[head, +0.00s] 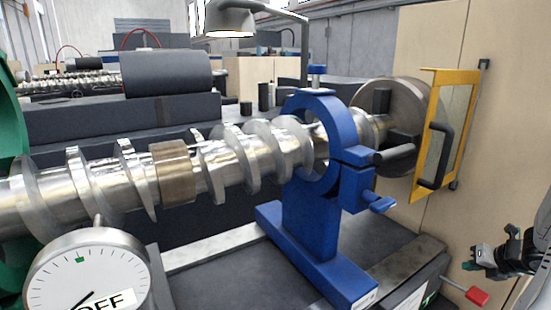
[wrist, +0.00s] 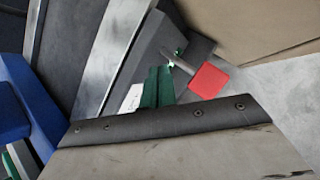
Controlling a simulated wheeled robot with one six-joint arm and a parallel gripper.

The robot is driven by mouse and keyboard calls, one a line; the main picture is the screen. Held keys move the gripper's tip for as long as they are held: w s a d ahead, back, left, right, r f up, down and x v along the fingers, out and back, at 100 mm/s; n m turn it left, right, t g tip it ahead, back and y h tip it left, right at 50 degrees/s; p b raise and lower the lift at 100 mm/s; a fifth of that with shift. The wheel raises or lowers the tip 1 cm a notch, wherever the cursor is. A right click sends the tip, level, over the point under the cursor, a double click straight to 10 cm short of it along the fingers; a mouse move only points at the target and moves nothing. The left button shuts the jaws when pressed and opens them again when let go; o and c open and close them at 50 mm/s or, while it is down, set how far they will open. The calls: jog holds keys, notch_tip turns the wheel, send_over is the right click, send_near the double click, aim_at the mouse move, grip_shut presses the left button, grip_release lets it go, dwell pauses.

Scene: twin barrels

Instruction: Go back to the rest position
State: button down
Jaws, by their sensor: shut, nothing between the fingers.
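My gripper (head: 484,262) shows at the right edge of the head view, dark grey with small teal parts. Part of the arm is cut off by the picture edge. In the wrist view, the red handle (wrist: 209,80) lies above a wide grey plate with screws, which fills the bottom. The fingertips cannot be made out clearly there. The blue foot of the steady rest (wrist: 25,105) shows at the left.
A long steel screw shaft (head: 110,178) runs through the steady rest to a chuck (head: 398,105). A yellow-framed guard (head: 436,130) with a black handle stands above my gripper. A dial gauge (head: 86,275) is at lower left. Grey floor (wrist: 275,100) is clear at right.

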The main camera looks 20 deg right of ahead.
jog(key=a+r+n+g+y, duration=0.25)
jog(key=a+r+n, duration=0.25)
jog(key=a+n, duration=0.6)
jog(key=a+r+n+g+y, duration=0.25)
jog(key=a+r+n, duration=0.35)
jog(key=a+n, duration=0.6)
jog(key=s+a+r+n+h, duration=0.2)
jog(key=s+a+r+n, duration=0.3)
jog(key=a+n, duration=0.4)
jog(key=s+a+r+n+g+h, duration=0.1)
jog(key=s+a+r+n+h, duration=0.1)
jog(key=s+a+r+n, duration=0.4)
jog(key=s+a+n, duration=0.1)
jog(key=a+n, duration=0.2)
jog(key=n, duration=0.1)
jog(key=shift+s+n, duration=0.25)
jog(key=shift+n, duration=0.15)
jog(key=shift+a+r, duration=0.1)
